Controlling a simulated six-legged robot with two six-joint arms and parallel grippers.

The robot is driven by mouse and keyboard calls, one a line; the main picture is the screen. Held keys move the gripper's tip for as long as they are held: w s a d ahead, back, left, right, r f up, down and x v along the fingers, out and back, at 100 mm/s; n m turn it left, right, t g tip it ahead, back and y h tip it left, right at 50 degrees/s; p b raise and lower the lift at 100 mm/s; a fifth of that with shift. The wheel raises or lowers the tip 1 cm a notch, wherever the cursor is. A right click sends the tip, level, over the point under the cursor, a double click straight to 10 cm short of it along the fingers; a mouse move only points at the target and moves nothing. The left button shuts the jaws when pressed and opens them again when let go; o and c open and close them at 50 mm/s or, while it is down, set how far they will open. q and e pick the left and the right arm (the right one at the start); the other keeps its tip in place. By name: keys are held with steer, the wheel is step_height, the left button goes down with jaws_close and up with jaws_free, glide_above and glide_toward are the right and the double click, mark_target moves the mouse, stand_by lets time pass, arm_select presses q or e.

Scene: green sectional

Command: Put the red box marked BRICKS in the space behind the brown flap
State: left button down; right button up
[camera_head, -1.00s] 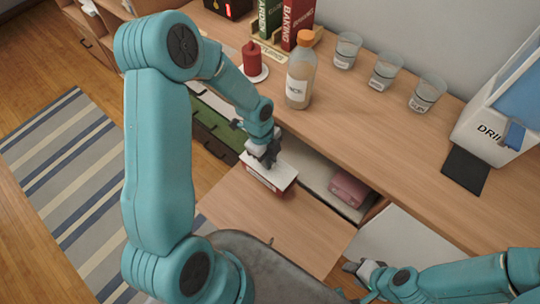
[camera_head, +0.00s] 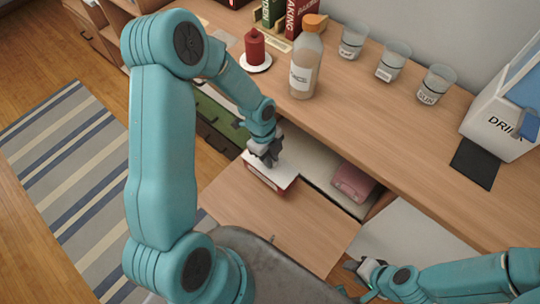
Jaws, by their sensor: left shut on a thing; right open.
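The box (camera_head: 282,178), with a white top and red side, is at the inner part of the lowered brown flap (camera_head: 275,217). Its marking is too small to read. My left gripper (camera_head: 264,157) is shut on it from above. I cannot tell whether the box touches the flap. The space behind the flap is an open compartment with a pale floor (camera_head: 309,163). A pinkish box (camera_head: 353,183) is inside at its right. My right gripper (camera_head: 352,276) is open and empty at the lower right, apart from the box.
The desk top (camera_head: 400,137) overhangs the compartment. A bottle (camera_head: 304,68), a red candle (camera_head: 255,46) and several labelled glasses (camera_head: 391,62) stand on it. A white bin (camera_head: 500,117) is at the right. A green-lined open drawer (camera_head: 220,122) is left of the flap.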

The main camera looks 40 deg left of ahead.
arm_select(q)
steer(key=shift+a+b+x, duration=0.2)
steer(key=shift+b+x, duration=0.55)
steer(key=shift+x, duration=0.25)
steer(key=shift+a+b+x, duration=0.2)
steer(key=shift+b+x, duration=0.5)
steer(key=shift+x, duration=0.3)
steer(key=shift+a+b+x, duration=0.25)
steer(key=shift+b+x, duration=0.5)
steer(key=shift+x, duration=0.3)
steer(key=shift+w+f, duration=0.1)
steer(key=c, duration=1)
jaws_free()
